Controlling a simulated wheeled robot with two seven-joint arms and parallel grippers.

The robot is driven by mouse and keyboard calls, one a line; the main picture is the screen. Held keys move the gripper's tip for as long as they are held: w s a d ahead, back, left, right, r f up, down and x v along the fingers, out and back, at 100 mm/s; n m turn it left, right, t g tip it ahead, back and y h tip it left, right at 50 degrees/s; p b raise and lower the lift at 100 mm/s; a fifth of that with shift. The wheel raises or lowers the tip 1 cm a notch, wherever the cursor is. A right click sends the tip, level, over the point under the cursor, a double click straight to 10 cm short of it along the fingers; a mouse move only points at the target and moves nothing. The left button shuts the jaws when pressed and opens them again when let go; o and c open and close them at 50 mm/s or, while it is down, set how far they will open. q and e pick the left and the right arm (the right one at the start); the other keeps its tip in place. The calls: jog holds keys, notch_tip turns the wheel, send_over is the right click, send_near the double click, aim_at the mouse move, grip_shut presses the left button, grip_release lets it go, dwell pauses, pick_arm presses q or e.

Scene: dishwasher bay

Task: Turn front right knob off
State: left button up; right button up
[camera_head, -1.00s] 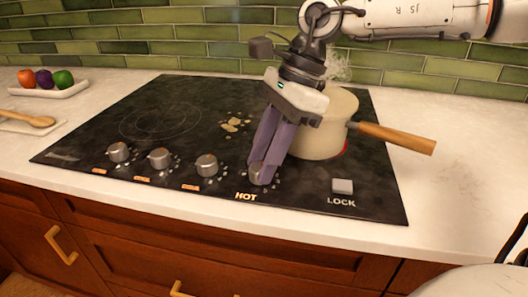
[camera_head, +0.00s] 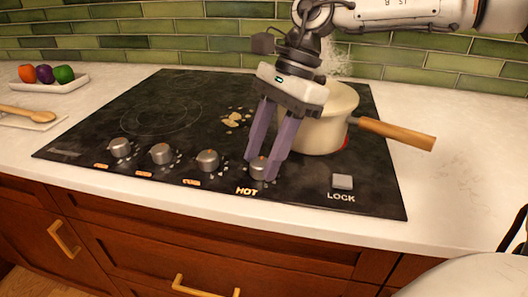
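The front right knob (camera_head: 259,169) is the rightmost of the row along the cooktop's front edge, just above the lit word HOT. My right gripper (camera_head: 262,170) reaches down over it from above. Its two purple fingers are spread, with a dark gap between them, and their tips stand on either side of the knob. They partly hide the knob, and I cannot tell whether they touch it. A red glow shows under the cream pot (camera_head: 322,129). My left gripper is not in view.
Three other knobs, left (camera_head: 120,148), middle (camera_head: 161,154) and right (camera_head: 207,161), sit along the black cooktop (camera_head: 100,136). The pot's wooden handle (camera_head: 395,133) points right, near a LOCK button (camera_head: 342,182). A fruit tray (camera_head: 62,84) and wooden spoon (camera_head: 28,114) lie left.

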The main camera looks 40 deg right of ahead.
jog(key=shift+o, duration=0.6)
jog(key=p+v, duration=0.1)
jog(key=v, duration=0.9)
jog(key=shift+d+r, duration=0.1)
